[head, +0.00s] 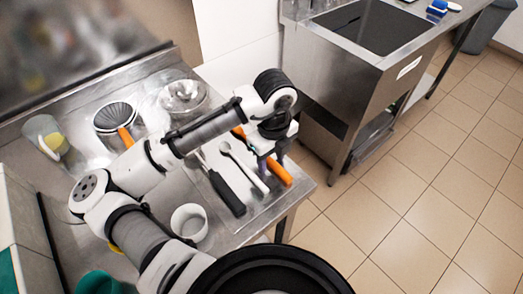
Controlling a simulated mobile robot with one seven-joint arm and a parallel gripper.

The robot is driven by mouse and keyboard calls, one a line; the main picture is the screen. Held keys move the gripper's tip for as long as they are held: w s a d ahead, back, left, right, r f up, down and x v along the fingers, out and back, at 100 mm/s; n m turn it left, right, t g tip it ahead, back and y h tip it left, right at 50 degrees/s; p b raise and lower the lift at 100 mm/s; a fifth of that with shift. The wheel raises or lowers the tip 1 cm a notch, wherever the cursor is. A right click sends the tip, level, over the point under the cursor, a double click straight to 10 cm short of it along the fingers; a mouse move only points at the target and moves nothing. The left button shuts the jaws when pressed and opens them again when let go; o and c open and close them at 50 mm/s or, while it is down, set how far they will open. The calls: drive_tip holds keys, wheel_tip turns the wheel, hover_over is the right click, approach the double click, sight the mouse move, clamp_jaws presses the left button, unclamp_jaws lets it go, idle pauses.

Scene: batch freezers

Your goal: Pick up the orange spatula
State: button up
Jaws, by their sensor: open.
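An orange spatula (279,173) lies on the steel counter near its right edge, its orange handle pointing to the lower right. Another bit of orange shows up and to the left, behind my arm; the part between is hidden by my gripper. My gripper (267,162) is open, pointing down at the spatula's upper handle. I cannot tell whether the fingers touch the handle or stand around it.
On the steel counter (262,212) lie a dark-handled tool (226,193) and a light spoon (243,165), close left of the spatula. A white cup (189,222), a ribbed bowl (116,117) and a clear bowl (183,96) stand farther left. A steel sink unit (345,85) stands behind right.

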clamp_jaws()
drive_tip(key=shift+r, duration=0.15)
